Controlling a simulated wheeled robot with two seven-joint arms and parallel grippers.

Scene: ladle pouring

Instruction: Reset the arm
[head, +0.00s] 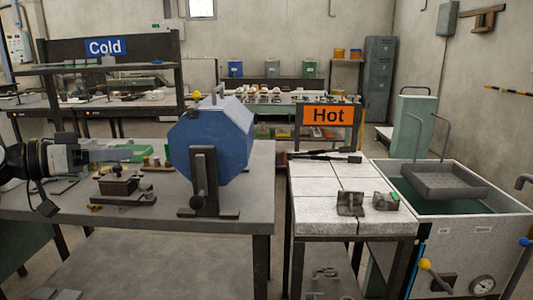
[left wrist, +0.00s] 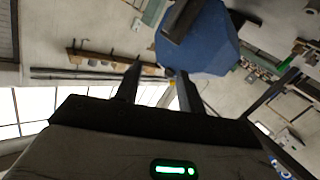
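My left gripper (head: 120,155) reaches in from the left in the head view, above the left end of the grey table. In the left wrist view its two fingers (left wrist: 158,75) stand apart with nothing between them. The blue octagonal drum (head: 212,140) sits on a dark stand to the right of the gripper, apart from it. The drum also shows at the top of the left wrist view (left wrist: 205,40). My right gripper is in neither view. No ladle can be made out for sure.
A small dark fixture (head: 120,190) stands on the table below the left gripper. A white-tiled table (head: 330,185) carries small metal blocks and a long black tool (head: 325,154). A tank (head: 470,225) with a grey tray (head: 442,180) stands at the right. "Cold" and "Hot" signs hang behind.

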